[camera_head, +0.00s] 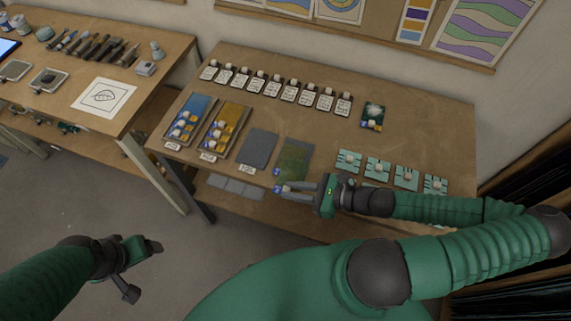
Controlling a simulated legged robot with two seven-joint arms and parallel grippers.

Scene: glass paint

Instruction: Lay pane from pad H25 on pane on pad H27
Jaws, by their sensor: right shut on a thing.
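My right gripper (287,189) is at the front edge of the table, just in front of a green tray. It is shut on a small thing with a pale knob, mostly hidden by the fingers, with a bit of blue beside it. Several teal pads or panes with pale knobs (377,168) lie in a row right of the gripper. Small blue and yellow panes with pale knobs lie in a blue tray (200,104) and a yellow tray (237,115). Pad labels are too small to read, so I cannot tell H25 or H27. My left gripper (146,270) is open and empty over the floor.
A dark grey tray (259,148) and the green tray (296,155) stand mid-table. Labelled cards (274,89) line the back, with a dark picture tile (373,113) to their right. A side table (150,88) with tools stands left. The table's right rear is clear.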

